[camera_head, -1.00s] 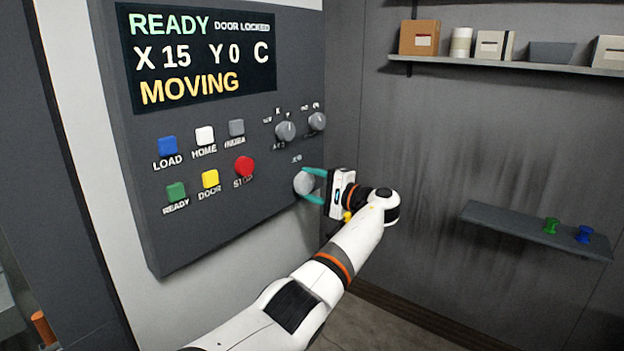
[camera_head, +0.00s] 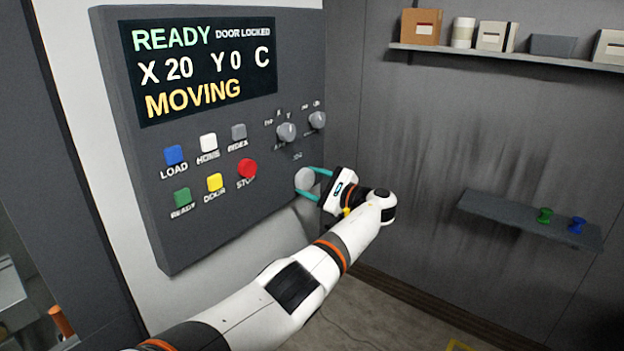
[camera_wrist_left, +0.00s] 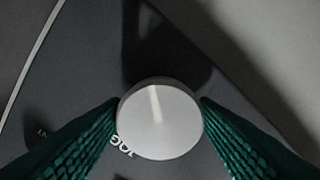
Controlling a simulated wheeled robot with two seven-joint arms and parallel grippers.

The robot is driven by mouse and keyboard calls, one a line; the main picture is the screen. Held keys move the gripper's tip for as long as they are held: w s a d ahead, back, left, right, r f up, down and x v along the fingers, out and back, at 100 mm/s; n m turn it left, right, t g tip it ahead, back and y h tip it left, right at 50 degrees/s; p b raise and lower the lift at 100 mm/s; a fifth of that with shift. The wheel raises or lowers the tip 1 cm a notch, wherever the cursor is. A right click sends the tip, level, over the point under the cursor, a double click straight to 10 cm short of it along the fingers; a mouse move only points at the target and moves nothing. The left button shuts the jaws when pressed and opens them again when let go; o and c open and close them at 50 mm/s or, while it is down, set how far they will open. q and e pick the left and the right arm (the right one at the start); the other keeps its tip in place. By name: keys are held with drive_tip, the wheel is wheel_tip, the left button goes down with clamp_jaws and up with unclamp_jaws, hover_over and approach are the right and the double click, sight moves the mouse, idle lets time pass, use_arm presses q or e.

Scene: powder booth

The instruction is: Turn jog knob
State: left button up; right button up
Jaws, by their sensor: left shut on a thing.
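The jog knob (camera_head: 304,180) is a round light grey knob low on the right side of the dark control panel (camera_head: 225,225). In the left wrist view the knob (camera_wrist_left: 160,118) fills the middle, with a pale index line on its face and part of the word JOG beside it. My left gripper (camera_head: 312,183) has its green fingers on two sides of the knob, shut on it. The panel's display (camera_head: 200,65) reads READY, DOOR LOCKED, X 20, Y 0, C and MOVING. My right gripper is not in view.
Two smaller knobs (camera_head: 286,132) sit above the jog knob. Coloured buttons, including a red STOP button (camera_head: 247,168), are to its left. A low shelf (camera_head: 500,208) with green and blue pieces and a high shelf (camera_head: 500,55) with boxes are on the right wall.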

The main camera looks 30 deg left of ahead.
use_arm(q)
drive_tip(key=shift+f, duration=0.1)
idle(0.4)
drive_tip(key=o, duration=1)
drive_tip(key=shift+c, duration=0.2)
drive_tip(key=shift+d, duration=0.15)
drive_tip(key=d+b, duration=0.5)
drive_tip(key=d, duration=0.7)
drive_tip(key=shift+s, duration=0.45)
drive_tip(key=shift+a, duration=0.1)
